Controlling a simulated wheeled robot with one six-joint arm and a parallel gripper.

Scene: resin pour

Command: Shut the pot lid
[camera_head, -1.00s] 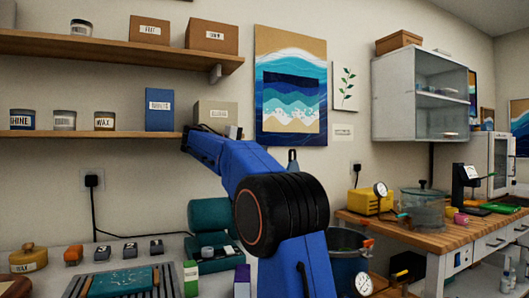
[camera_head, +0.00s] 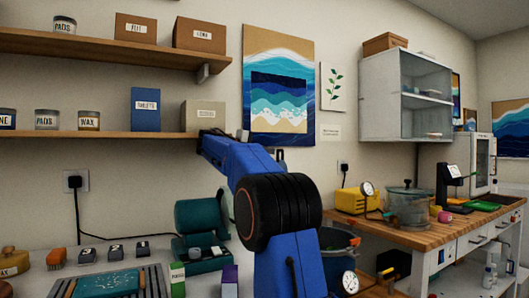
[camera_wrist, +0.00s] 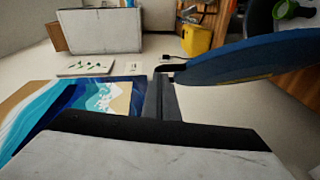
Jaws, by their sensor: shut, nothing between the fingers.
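The pot (camera_head: 338,262) is a dark blue vessel with orange-red clamps, partly hidden behind my arm in the head view. In the wrist view its dark open mouth (camera_wrist: 262,20) shows at the top right, with a green item inside. The lid (camera_wrist: 235,62) is a broad blue disc seen nearly edge-on in the wrist view, raised and apart from the pot's mouth. My gripper (camera_wrist: 162,78) is shut and empty at the lid's left end, by a small black part. I cannot tell whether it touches. In the head view my arm hides the gripper.
A wooden bench (camera_head: 415,234) stands to the right with a yellow device (camera_head: 357,200) and a clear lidded chamber (camera_head: 407,208). A teal machine (camera_head: 200,222) stands left of my arm. Shelves and a blue wave painting (camera_head: 278,110) are on the wall behind.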

